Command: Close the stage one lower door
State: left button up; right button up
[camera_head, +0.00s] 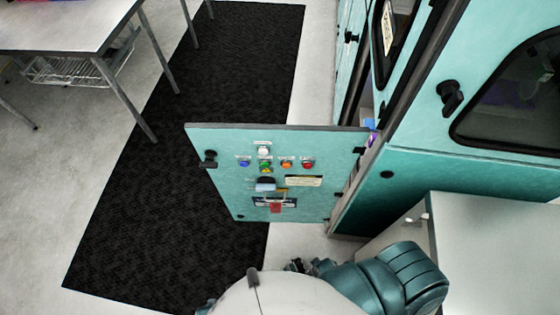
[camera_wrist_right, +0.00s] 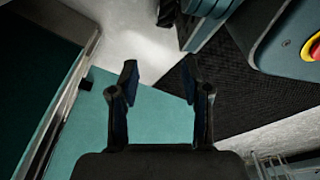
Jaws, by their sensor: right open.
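The lower door (camera_head: 225,155) is a teal panel with coloured buttons, labels and a black latch at its left end. It stands swung wide open, out from the teal cabinet (camera_head: 400,190) over the floor. In the right wrist view my right gripper (camera_wrist_right: 158,82) is open, with nothing between its fingertips. A teal panel (camera_wrist_right: 150,125) lies beyond its fingers, probably the door; I cannot tell whether they touch. In the head view my teal arm is low at the right, and the right gripper cannot be made out. My left gripper is not in view.
A black mat (camera_head: 150,210) covers the floor under and left of the door. A table (camera_head: 60,25) with metal legs stands at the upper left. A white-topped unit (camera_head: 490,240) stands at the lower right, close to the cabinet.

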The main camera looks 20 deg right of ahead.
aim_at(332, 147)
jog(key=k+j+z, duration=0.15)
jog(key=j+z, duration=0.15)
jog(key=z, duration=0.2)
jog(key=k+j+z, duration=0.15)
jog(key=z, duration=0.3)
jog(key=j, duration=0.1)
